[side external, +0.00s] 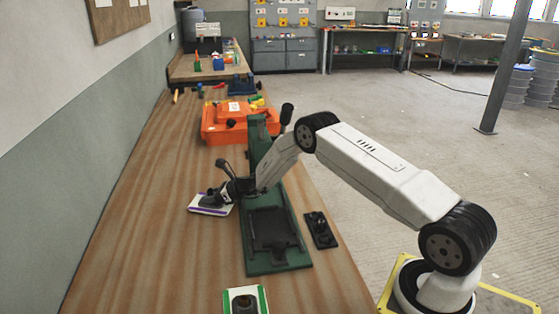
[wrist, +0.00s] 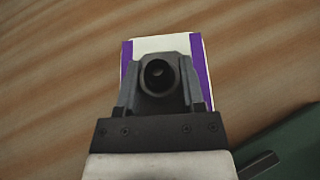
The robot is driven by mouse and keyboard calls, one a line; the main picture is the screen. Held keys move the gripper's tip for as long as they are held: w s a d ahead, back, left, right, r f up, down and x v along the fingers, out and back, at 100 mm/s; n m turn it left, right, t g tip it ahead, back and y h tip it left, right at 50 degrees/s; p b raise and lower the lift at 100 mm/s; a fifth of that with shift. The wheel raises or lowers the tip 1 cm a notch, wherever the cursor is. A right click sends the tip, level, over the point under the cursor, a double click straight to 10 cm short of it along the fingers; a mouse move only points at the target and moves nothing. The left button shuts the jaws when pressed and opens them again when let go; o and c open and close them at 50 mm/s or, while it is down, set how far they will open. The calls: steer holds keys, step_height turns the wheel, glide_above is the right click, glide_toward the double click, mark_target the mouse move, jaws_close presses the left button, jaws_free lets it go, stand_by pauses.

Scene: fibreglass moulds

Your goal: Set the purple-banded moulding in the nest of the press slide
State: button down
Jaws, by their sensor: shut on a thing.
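The purple-banded moulding (side external: 196,208) is a white, flat piece with purple bands along its sides. It also shows in the wrist view (wrist: 201,70), partly hidden behind my fingers. My gripper (side external: 212,201) is shut on it, left of the press; in the wrist view the fingers (wrist: 160,80) close around a dark round knob at its middle. I cannot tell whether the moulding touches the bench. The green press (side external: 285,261) stands to the right, with a dark recessed nest (side external: 269,227) in its slide. The nest looks empty.
A green-banded moulding (side external: 261,298) lies at the front of the wooden bench (side external: 150,240). A small black plate (side external: 320,230) lies right of the press. An orange case (side external: 210,125) stands behind. The bench left of my gripper is clear.

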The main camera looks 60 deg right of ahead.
steer(key=shift+w+d+f, duration=0.1)
steer(key=shift+f, duration=0.15)
stand_by(0.3)
steer(key=shift+c, duration=1)
jaws_free()
steer(key=shift+v, duration=3.9)
